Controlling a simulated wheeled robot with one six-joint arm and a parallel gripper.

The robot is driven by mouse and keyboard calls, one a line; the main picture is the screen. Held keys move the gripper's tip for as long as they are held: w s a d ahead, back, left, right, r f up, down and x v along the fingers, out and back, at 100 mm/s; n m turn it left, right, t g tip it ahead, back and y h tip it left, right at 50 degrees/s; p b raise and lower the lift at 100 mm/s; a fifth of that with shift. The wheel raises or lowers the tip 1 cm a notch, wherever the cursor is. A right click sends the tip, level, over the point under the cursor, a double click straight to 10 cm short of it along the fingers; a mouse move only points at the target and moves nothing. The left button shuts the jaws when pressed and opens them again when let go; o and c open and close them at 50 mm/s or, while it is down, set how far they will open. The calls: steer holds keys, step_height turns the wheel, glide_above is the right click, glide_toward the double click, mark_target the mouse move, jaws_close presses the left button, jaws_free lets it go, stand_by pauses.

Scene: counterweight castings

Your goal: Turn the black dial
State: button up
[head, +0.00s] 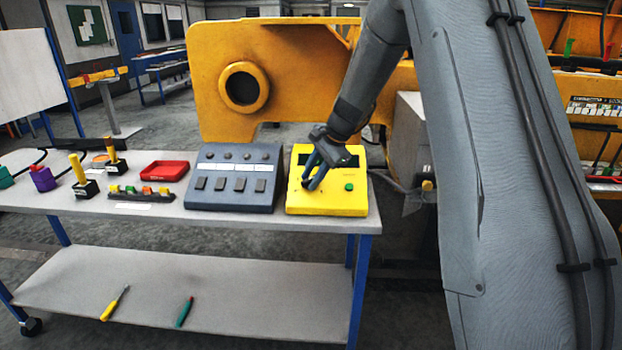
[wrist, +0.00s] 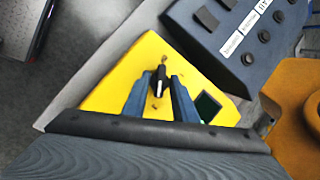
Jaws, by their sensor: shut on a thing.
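The yellow control box (head: 327,207) stands at the right end of the bench, with a dark display and a green button (head: 349,187) on its face. My gripper (head: 310,184) reaches down from the upper right onto the left part of this face. In the wrist view, the black dial (wrist: 160,76) with a pale pointer mark sits between the two blue-grey fingers of my gripper (wrist: 160,80). The fingers are shut on the dial. In the head view the fingers mostly hide the dial. The display (wrist: 208,106) shows beside the right finger in the wrist view.
A dark blue switch panel (head: 234,178) stands close to the left of the yellow box. Farther left are a red tray (head: 165,171) and several small tools. A large yellow casting (head: 270,75) rises behind the bench. Two hand tools lie on the lower shelf (head: 240,285).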

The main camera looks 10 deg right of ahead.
steer(key=shift+m, duration=0.4)
steer(key=o, duration=0.7)
steer(key=b+v, duration=0.2)
steer(key=v, duration=0.6)
steer(key=shift+s, duration=0.1)
steer(key=shift+f, duration=0.1)
steer(key=s+a+f+n+g+h, duration=0.1)
steer(key=s+f+n, duration=0.3)
steer(key=s, duration=0.6)
steer(key=s+a+f+n+h, duration=0.1)
steer(key=s+f+n, duration=0.2)
steer(key=s, duration=0.8)
steer(key=s+a+f+n+g+h, duration=0.1)
steer(key=s+f+n+h, duration=0.1)
steer(key=s+f+n, duration=0.2)
steer(key=shift+s+a+f+n+g, duration=0.15)
steer(key=shift+s+n, duration=0.7)
steer(key=shift+s, duration=1)
steer(key=shift+s+a+f+n+g, duration=0.15)
steer(key=shift+s+n, duration=0.7)
steer(key=shift+s, duration=1.05)
